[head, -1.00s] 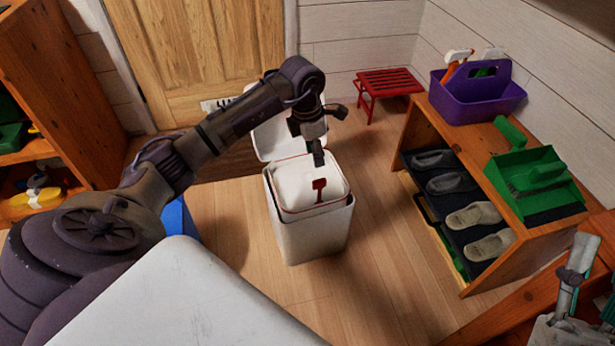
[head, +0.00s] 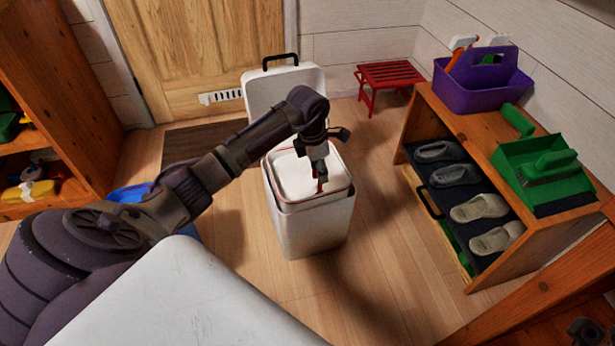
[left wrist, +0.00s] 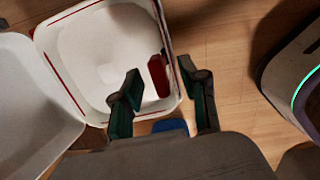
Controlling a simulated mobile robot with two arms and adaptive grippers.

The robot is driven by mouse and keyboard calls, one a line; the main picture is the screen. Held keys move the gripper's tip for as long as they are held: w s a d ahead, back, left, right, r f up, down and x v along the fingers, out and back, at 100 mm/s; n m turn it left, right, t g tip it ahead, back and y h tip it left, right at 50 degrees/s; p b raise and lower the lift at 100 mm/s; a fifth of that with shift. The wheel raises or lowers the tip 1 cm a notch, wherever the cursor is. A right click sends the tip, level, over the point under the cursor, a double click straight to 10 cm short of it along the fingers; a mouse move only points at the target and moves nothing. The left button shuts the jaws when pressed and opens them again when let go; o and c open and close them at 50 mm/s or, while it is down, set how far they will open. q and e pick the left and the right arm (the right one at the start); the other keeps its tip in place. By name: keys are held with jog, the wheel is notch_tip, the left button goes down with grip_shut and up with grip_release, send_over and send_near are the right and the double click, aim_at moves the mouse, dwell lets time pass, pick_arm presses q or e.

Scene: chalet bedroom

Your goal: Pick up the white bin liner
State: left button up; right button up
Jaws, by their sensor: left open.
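The white bin liner (head: 293,181) with a thin red rim sits inside the white bin (head: 318,232), whose lid (head: 284,90) stands open. The left wrist view looks down into the liner (left wrist: 103,58), with a red tab (left wrist: 157,76) on its inner side. My left gripper (head: 320,176) points down at the liner's right side. In the left wrist view its open fingers (left wrist: 160,73) stand on either side of the red tab, apart from it as far as I can tell. A dark part of my right gripper (head: 588,331) shows at the bottom right corner; its jaws are unclear.
A wooden shoe rack (head: 535,225) with slippers stands at the right, with a purple caddy (head: 482,82) and green dustpan (head: 548,170) on top. A red stool (head: 388,74) is behind. Wooden shelves (head: 75,120) stand left. Floor right of the bin is clear.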

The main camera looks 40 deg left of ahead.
pick_arm(q)
jog(key=shift+w+d+f, duration=0.1)
jog(key=shift+f, duration=0.8)
jog(key=shift+r, duration=0.1)
grip_shut()
jog(key=shift+r, duration=0.1)
